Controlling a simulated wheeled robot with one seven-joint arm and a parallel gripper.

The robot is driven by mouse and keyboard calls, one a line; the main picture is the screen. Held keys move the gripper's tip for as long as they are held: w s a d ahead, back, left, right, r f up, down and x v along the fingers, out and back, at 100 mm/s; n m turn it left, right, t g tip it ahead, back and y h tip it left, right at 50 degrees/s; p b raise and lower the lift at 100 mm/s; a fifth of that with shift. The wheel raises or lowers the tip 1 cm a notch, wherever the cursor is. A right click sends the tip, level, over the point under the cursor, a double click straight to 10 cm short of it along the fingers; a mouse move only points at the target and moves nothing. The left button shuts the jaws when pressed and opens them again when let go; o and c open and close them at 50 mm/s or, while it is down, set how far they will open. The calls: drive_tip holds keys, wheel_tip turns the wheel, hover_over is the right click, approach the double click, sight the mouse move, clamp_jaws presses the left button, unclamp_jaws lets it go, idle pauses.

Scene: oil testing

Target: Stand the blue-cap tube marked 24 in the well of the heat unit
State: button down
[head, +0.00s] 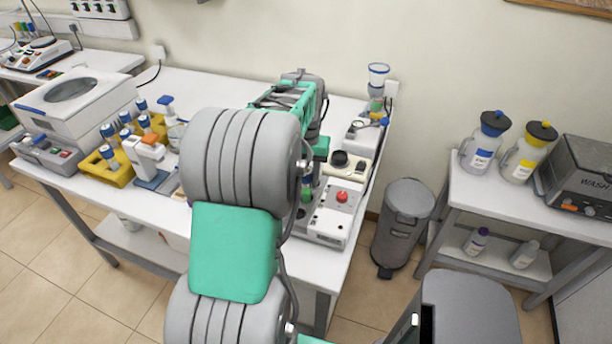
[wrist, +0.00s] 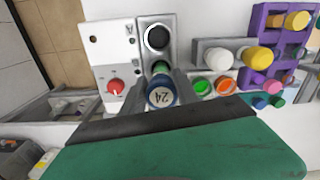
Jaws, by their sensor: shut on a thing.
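In the wrist view my gripper (wrist: 161,91) is shut on a tube with a blue cap (wrist: 160,97); the white top of the cap reads 24. The tube's body is mostly hidden under the cap and the fingers. The heat unit (wrist: 102,45) has a white panel with a red knob (wrist: 113,87) and a grey strip beside it. A dark round opening (wrist: 157,38) with a pale rim is on that strip, looks empty, and appears just above the cap in the picture.
In the wrist view a purple rack (wrist: 258,22) with coloured caps stands to the right. Nearer are a grey block (wrist: 202,44) and green and orange round parts. In the head view a yellow rack (head: 97,168) of blue-cap tubes stands left. A bin (head: 402,215) stands beside the table.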

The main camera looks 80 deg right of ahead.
drive_tip(key=c, duration=0.8)
unclamp_jaws()
drive_tip(key=shift+c, duration=0.2)
drive_tip(key=shift+r, duration=0.1)
